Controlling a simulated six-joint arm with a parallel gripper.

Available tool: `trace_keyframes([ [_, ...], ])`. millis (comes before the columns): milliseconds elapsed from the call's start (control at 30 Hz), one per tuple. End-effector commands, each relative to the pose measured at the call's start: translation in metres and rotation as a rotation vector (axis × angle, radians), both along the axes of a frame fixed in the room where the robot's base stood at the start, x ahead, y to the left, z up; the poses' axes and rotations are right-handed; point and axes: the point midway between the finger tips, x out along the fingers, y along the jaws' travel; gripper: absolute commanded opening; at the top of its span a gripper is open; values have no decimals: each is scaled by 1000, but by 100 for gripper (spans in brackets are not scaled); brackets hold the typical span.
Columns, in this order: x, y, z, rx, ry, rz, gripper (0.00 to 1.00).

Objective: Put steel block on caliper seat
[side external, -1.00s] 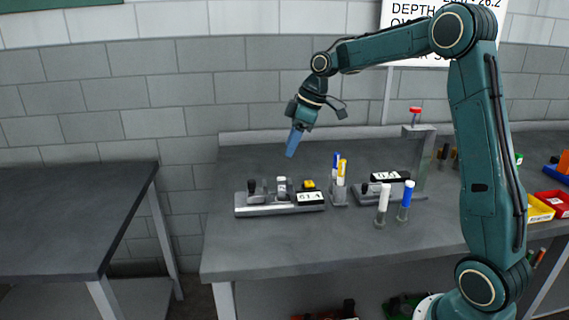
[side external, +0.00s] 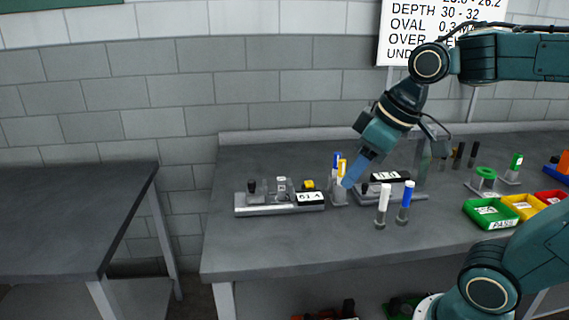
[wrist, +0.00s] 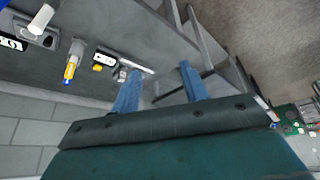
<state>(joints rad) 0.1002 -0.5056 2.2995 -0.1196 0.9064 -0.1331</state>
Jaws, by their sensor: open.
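The caliper (side external: 250,211) is a long silver rail device with a digital display, on the left part of the bench. It also shows at the upper middle of the wrist view (wrist: 138,66). Small grey upright parts (side external: 281,190) stand along it; I cannot tell for certain which is the steel block or the seat. My gripper (side external: 351,182) is in front of the marker cup in the side view, right of the caliper. Its two blue fingers stand apart in the wrist view (wrist: 159,70), with nothing held between them.
A cup of markers (side external: 339,196) stands right of the caliper. White (side external: 383,202) and blue-capped (side external: 405,200) markers stand in front. Green, yellow and red trays (side external: 483,221) lie right. The bench front-left is clear.

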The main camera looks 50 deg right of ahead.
Motion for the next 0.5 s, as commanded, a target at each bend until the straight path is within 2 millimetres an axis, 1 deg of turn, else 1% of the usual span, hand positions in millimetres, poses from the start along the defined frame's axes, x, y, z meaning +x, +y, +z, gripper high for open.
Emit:
trace_keyframes([
  [33,-13,2,-3,4,-11,-18,44],
  [100,-28,3,-9,11,-21,-50,44],
  [200,-45,4,-17,21,-33,-87,44],
  [333,-60,3,-25,29,-42,-119,44],
  [500,-66,3,-29,35,-47,-137,44],
])
